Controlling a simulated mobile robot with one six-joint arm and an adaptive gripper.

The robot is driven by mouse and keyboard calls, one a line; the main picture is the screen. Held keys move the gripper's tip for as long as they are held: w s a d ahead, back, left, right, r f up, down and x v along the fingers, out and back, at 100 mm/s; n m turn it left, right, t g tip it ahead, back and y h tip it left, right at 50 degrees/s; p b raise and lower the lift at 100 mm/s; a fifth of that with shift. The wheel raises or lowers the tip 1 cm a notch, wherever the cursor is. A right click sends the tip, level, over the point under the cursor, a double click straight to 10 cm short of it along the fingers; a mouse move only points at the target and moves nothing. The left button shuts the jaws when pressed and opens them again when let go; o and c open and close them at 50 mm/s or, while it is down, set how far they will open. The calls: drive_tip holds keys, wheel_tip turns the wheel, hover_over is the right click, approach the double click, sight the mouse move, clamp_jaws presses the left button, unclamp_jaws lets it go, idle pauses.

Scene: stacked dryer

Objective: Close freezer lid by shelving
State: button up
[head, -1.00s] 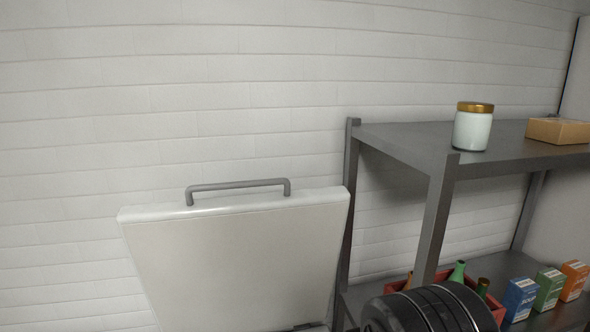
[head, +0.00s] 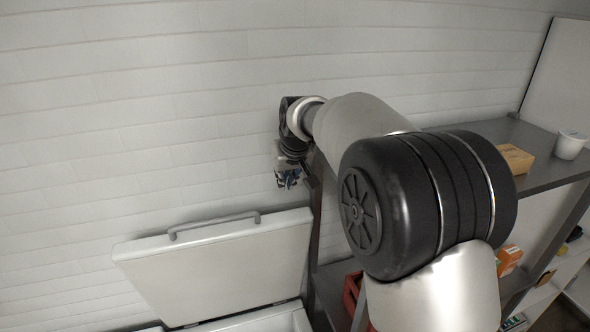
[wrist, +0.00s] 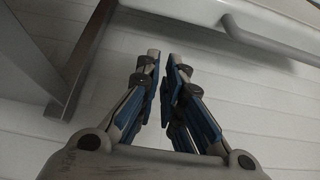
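The white freezer lid (head: 225,265) stands raised, leaning back toward the wall. Its grey bar handle (head: 215,226) runs along its top edge. The freezer body (head: 270,322) shows only at the bottom edge. My gripper (head: 288,178) is above and to the right of the lid, near the shelving post and apart from the handle. In the wrist view the fingers (wrist: 164,62) point toward the wall with a narrow gap between them and nothing in it. The lid's edge (wrist: 185,8) and the handle (wrist: 272,42) are at the upper right there.
The grey metal shelving (head: 535,140) stands right of the lid and close to my arm. A cardboard box (head: 514,158) and a white jar (head: 571,146) are on its top. A red crate (head: 351,292) is below, partly hidden. The white brick wall (head: 130,120) is behind.

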drive_tip(key=shift+w+r+p, duration=0.15)
drive_tip(key=shift+w+p, duration=0.35)
drive_tip(key=shift+w, duration=0.6)
clamp_jaws()
wheel_tip(320, 180, down, 10)
drive_tip(key=w+p, duration=0.1)
drive_tip(key=p, duration=0.1)
drive_tip(key=shift+a+r, duration=0.15)
drive_tip(key=shift+r, duration=0.05)
